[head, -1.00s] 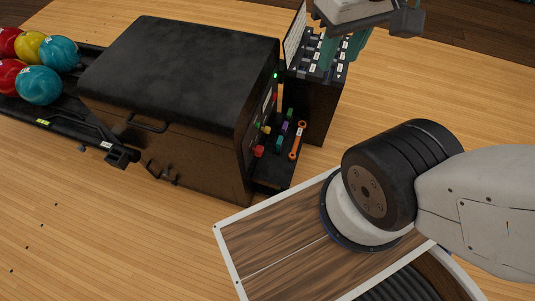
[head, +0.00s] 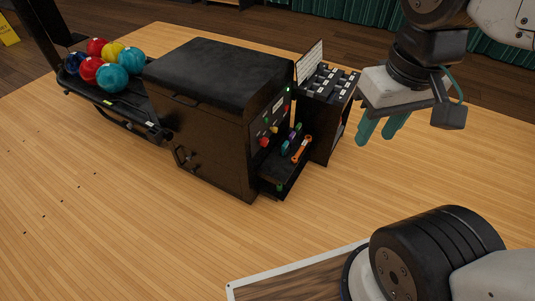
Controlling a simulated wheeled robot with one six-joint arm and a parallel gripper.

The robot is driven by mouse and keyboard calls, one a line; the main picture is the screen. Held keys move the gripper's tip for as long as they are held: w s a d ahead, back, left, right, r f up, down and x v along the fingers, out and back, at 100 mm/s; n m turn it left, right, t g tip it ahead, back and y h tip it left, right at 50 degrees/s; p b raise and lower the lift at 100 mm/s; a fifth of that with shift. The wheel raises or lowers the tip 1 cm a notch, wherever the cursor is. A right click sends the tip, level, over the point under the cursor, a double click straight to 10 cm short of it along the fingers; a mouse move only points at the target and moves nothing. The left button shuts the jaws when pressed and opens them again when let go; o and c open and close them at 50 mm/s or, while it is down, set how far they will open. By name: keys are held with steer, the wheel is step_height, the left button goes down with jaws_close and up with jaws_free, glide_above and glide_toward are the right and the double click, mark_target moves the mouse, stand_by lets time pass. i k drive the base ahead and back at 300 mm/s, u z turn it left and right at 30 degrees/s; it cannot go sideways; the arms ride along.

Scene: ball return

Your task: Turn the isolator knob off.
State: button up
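The black ball-return machine (head: 215,125) has a control panel (head: 274,118) on its right-hand end face. Small coloured controls sit there, including a red one (head: 264,143), with a green light (head: 288,90) above them. The panel is seen at a steep angle, and I cannot tell which control is the isolator knob or how it is turned. My gripper (head: 380,133), with teal fingers, hangs at the upper right, clear of the machine and panel. Its fingers are apart, with nothing seen between them.
A low shelf (head: 275,188) below the panel holds an orange wrench (head: 301,149) and small coloured items. A dark cabinet (head: 325,120) with a labelled top stands between the panel and my gripper. Bowling balls (head: 110,62) lie on a rack at left.

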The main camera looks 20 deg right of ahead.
mark_target(264, 142)
steer(key=u, duration=0.65)
steer(key=i, duration=1.1)
steer(key=z, duration=0.45)
